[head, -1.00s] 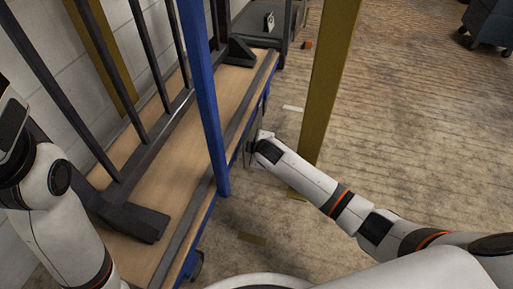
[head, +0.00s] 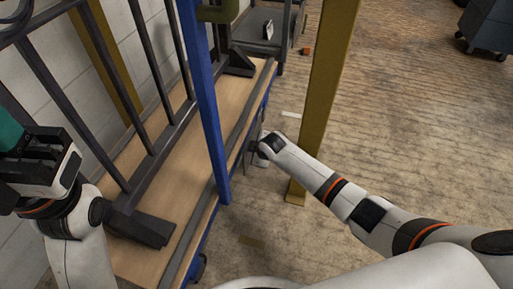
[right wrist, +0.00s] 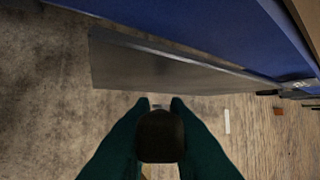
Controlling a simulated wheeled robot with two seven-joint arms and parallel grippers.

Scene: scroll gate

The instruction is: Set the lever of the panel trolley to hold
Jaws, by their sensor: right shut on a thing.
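The panel trolley has a wooden deck (head: 158,168), a blue side frame and post (head: 207,100), and dark metal bars standing on it. My right gripper (right wrist: 160,104) is low beside the trolley's right side. Its teal fingers are shut on a dark rounded knob (right wrist: 160,138), which looks like the lever's handle. The lever's shaft and any hold marking cannot be made out. In the head view my right wrist hides most of this spot. My left gripper (head: 12,135) is at the left edge, away from the lever; its teal fingertips are partly cut off.
A grey plate (right wrist: 160,68) hangs along the blue trolley side, close to the right fingers. A yellow post (head: 325,100) stands just beyond my right forearm. A grey cart (head: 268,35) is behind. Open floor lies to the right.

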